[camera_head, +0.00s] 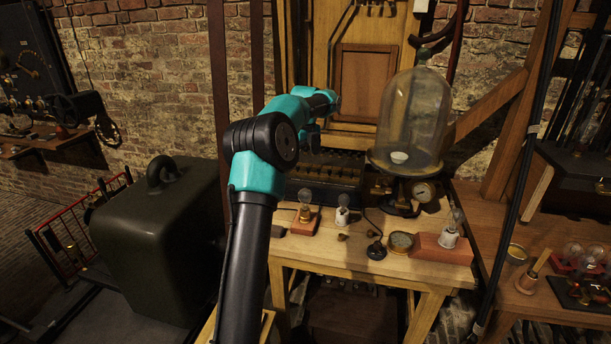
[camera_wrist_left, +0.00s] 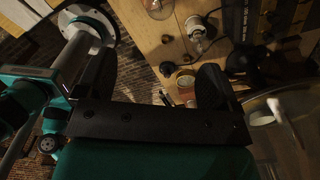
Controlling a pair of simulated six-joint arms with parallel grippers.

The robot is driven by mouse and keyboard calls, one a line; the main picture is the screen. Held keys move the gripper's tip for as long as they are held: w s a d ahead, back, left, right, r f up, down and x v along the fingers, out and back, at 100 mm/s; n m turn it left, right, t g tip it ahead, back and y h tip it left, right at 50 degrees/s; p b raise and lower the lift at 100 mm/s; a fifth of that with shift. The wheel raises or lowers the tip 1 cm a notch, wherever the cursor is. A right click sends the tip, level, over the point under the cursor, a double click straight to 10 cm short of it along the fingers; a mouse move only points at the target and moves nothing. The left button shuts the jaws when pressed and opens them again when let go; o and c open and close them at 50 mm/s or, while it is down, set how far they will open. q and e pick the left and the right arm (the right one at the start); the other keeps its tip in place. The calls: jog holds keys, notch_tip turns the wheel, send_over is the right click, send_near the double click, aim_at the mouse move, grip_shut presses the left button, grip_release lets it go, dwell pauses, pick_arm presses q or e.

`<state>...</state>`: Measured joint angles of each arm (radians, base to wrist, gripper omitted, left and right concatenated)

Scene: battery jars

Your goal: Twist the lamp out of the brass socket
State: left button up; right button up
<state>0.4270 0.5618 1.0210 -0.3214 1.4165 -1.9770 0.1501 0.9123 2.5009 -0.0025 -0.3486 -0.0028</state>
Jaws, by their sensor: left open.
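A clear glass lamp (camera_head: 306,196) stands upright on a small red-brown base (camera_head: 304,221) at the table's left; its socket is too small to make out well. A second lamp (camera_head: 343,200) in a white holder stands just right of it. A third lamp (camera_head: 457,216) in a white holder leans at the table's right end. My left gripper (camera_head: 311,138) is above the back of the table, apart from the lamps and partly hidden by its own wrist. In the left wrist view its two dark fingers (camera_wrist_left: 155,85) are spread and empty. One lamp (camera_wrist_left: 160,8) shows at that view's top edge. My right gripper is not seen.
A glass bell jar (camera_head: 413,115) stands on a stand with a gauge, close right of the gripper. A dark slotted box (camera_head: 322,188) sits at the table's back. A round brass dial (camera_head: 401,242) and a red block (camera_head: 441,248) lie toward the front right.

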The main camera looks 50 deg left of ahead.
aim_at(305, 193)
pick_arm(q)
notch_tip(305, 193, down, 17)
jog(key=shift+r, duration=0.1)
dwell(0.6)
jog(key=shift+c, duration=0.3)
jog(key=c, duration=1.1)
jog(key=shift+o, duration=0.2)
jog(key=n, duration=0.4)
jog(key=shift+n, duration=1.2)
jog(key=n, duration=0.2)
jog(key=shift+n, duration=0.3)
jog(key=n, duration=0.3)
jog(key=shift+n, duration=0.4)
